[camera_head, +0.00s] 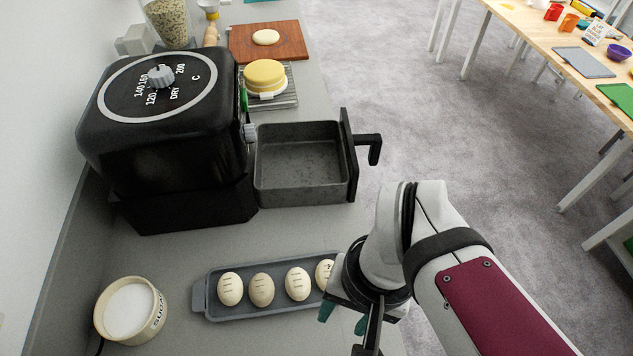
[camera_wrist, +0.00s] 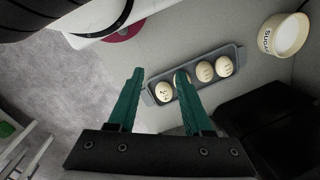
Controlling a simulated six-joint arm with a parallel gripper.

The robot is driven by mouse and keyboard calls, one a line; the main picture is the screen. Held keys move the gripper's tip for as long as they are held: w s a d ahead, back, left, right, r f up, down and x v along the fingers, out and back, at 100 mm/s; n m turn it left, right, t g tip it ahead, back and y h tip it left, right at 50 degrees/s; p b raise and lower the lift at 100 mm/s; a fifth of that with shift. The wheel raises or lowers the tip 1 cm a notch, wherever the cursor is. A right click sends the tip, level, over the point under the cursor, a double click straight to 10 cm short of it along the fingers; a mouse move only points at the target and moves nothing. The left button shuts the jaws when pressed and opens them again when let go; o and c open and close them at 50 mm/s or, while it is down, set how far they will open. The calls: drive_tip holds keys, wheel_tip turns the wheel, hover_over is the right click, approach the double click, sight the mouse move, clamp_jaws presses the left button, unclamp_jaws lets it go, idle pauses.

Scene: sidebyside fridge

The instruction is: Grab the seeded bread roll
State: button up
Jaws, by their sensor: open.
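A grey tray (camera_head: 212,313) on the counter holds a row of pale bread rolls, most with dark score lines. The roll at the right end (camera_head: 325,272) is partly hidden by my arm. In the wrist view that end roll (camera_wrist: 162,92) has scattered dark marks unlike the lines on the others; it looks like the seeded bread roll, though single seeds are too small to make out. My gripper (camera_head: 343,318) is open and empty near the tray's right end. In the wrist view its teal fingers (camera_wrist: 160,75) straddle the end roll in the picture, with the tray (camera_wrist: 241,53) lying beyond.
A sugar bowl (camera_head: 131,311) stands left of the tray. A black air fryer (camera_head: 170,130) with its drawer (camera_head: 300,160) pulled out stands behind. A yellow cake (camera_head: 265,76) and a wooden board (camera_head: 290,42) are farther back. The counter's right edge is near my arm.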

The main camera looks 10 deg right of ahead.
idle(0.3)
drive_tip(key=o, duration=0.8)
drive_tip(key=w+d+f+m+g+y, duration=0.3)
drive_tip(key=w+d+m+y, duration=0.25)
drive_tip(key=w, duration=0.35)
drive_tip(key=w+d+f+m+t+y, duration=0.3)
drive_tip(key=d+f+m+y, duration=0.3)
drive_tip(key=d+f, duration=0.5)
drive_tip(key=shift+w+f+m+t, duration=0.25)
drive_tip(key=shift+m+t, duration=0.55)
drive_tip(key=shift+m, duration=0.25)
drive_tip(key=x, duration=1.5)
drive_tip(key=shift+w+a, duration=0.1)
drive_tip(key=shift+a, duration=0.05)
drive_tip(key=shift+c, duration=0.2)
